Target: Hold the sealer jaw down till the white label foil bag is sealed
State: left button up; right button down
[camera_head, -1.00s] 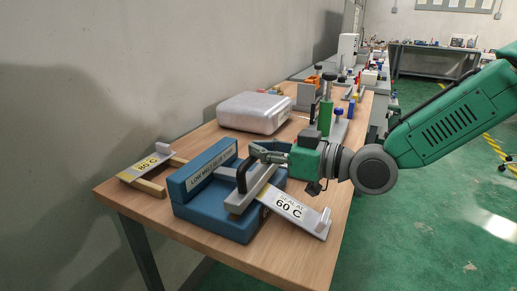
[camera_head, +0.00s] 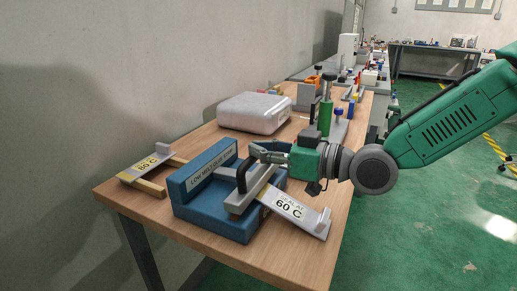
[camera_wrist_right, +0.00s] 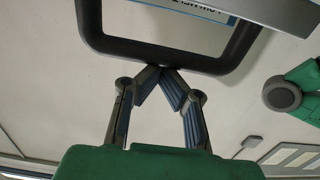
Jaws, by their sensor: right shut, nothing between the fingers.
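The blue heat sealer (camera_head: 205,205) stands on the wooden table. Its grey jaw bar (camera_head: 243,201) with a black handle (camera_head: 241,176) lies across the bag with the white label reading "SEAL AT 60 C" (camera_head: 290,207). The bag slants out to the right of the sealer. My right gripper (camera_head: 256,151) is shut, its fingertips at the top of the black handle. In the right wrist view the closed fingertips (camera_wrist_right: 162,70) meet at the bar of the handle (camera_wrist_right: 165,53), with nothing between them. Whether jaw and bag touch is hard to tell. My left gripper is not in view.
A second bag labelled "80 C" (camera_head: 147,167) lies at the table's left corner. A silver case (camera_head: 254,113) and a green bottle-like item (camera_head: 325,117) stand behind the sealer. The table's front right strip is bare.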

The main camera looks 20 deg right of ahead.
jog(key=r+p, duration=0.2)
jog(key=r, duration=0.1)
jog(key=w+a+r+p, duration=0.1)
jog(key=shift+w+r, duration=0.1)
jog(key=shift+r, duration=0.1)
jog(key=f+v, duration=0.1)
jog(key=v, duration=0.9)
jog(key=shift+f, duration=0.3)
jog(key=shift+d, duration=0.25)
